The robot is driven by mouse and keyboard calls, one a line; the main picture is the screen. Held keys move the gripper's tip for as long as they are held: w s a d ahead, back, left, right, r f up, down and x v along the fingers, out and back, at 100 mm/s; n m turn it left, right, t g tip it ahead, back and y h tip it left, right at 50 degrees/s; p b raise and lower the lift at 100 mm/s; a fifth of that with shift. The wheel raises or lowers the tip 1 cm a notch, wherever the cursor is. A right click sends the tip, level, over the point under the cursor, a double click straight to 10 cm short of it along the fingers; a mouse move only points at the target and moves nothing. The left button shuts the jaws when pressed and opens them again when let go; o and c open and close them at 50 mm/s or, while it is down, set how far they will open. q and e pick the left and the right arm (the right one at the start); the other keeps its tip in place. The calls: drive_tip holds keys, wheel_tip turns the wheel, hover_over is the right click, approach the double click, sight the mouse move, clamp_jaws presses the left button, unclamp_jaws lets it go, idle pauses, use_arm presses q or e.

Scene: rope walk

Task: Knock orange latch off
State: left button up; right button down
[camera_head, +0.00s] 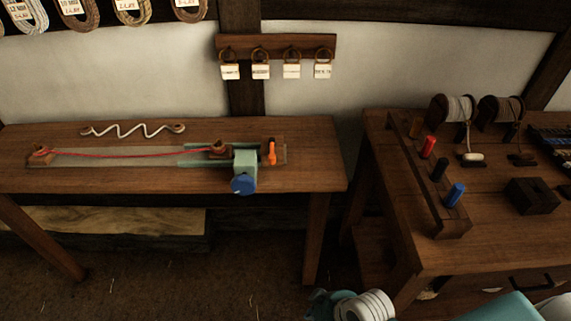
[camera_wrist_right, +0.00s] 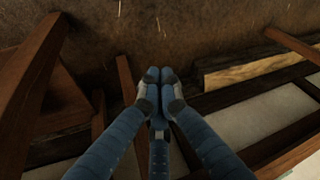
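The orange latch (camera_head: 272,152) stands upright at the right end of a long wooden fixture (camera_head: 105,157) on the left bench. Left of it is a pale green block (camera_head: 244,163) with a blue knob (camera_head: 243,184). A red cord (camera_head: 125,153) runs along the fixture. My right gripper (camera_head: 322,304) is at the bottom of the head view, low in front of the benches and well away from the latch. In the right wrist view its fingertips (camera_wrist_right: 160,77) meet with nothing between them. The latch is not visible there. My left gripper is not in view.
A white zigzag piece (camera_head: 130,130) lies behind the fixture. The right bench (camera_head: 500,237) holds a rack with red, black and blue pegs (camera_head: 440,170), spools (camera_head: 452,108) and a dark block (camera_head: 531,195). A gap separates the benches. Tags (camera_head: 261,71) hang on the wall.

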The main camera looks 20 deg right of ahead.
drive_tip(key=w+a+r+m+t+y, duration=0.2)
drive_tip(key=w+a+r+y, duration=0.25)
drive_tip(key=r, duration=0.35)
drive_tip(key=w+a+r+m+t+y, duration=0.1)
drive_tip(key=w+a+r+t+y, duration=0.2)
drive_tip(key=w+r, duration=0.4)
drive_tip(key=m+t+h, duration=0.4)
drive_tip(key=m+t, duration=0.4)
drive_tip(key=m, duration=0.4)
approach(272, 150)
drive_tip(key=x, duration=0.1)
drive_tip(key=p+x, duration=0.1)
drive_tip(key=x, duration=0.1)
drive_tip(key=shift+w+d, duration=0.25)
drive_tip(key=shift+d, duration=0.05)
drive_tip(key=shift+a, duration=0.1)
drive_tip(key=shift+s+a+m+h, duration=0.1)
drive_tip(key=shift+a+m+h, duration=0.15)
drive_tip(key=shift+m, duration=0.15)
